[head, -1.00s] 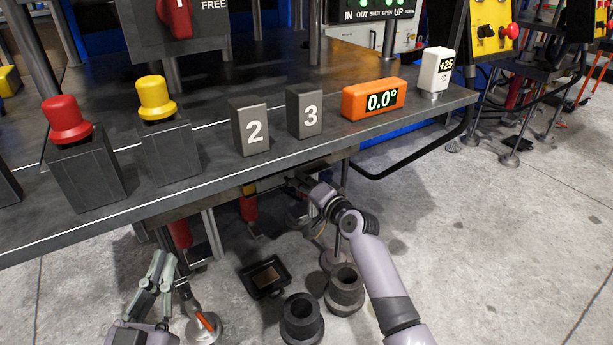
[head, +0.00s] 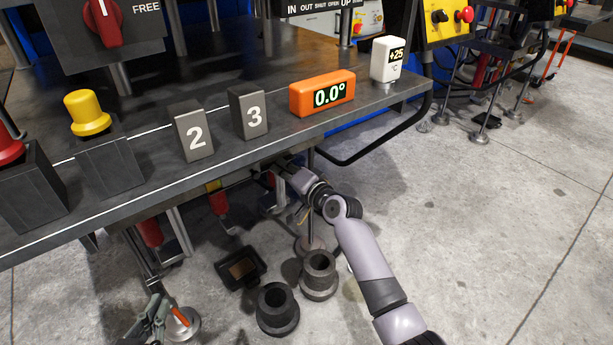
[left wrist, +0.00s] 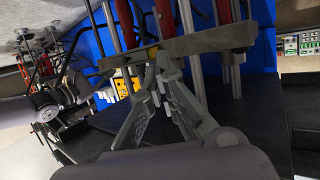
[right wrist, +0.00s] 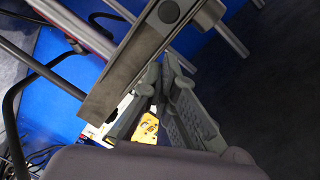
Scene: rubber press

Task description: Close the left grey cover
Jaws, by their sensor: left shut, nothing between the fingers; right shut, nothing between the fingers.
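I cannot tell for certain which part is the left grey cover. Two small grey blocks marked 2 (head: 192,131) and 3 (head: 249,113) stand upright on the dark table. My left gripper (head: 158,304) is low at the picture's lower left, below the table's front edge. In the left wrist view its shut fingers (left wrist: 157,62) end close to a long grey bar (left wrist: 205,42); contact is unclear. My right gripper (head: 276,166) is under the table edge, its tips partly hidden. In the right wrist view its shut fingers (right wrist: 162,70) lie beside a grey beam (right wrist: 125,75).
A yellow button (head: 87,112), an orange display reading 0.0° (head: 322,93) and a white +25 display (head: 387,60) are on the table. Below are dark ring-shaped parts (head: 278,310), a black tray (head: 258,280) and metal legs. The floor at right is mostly clear.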

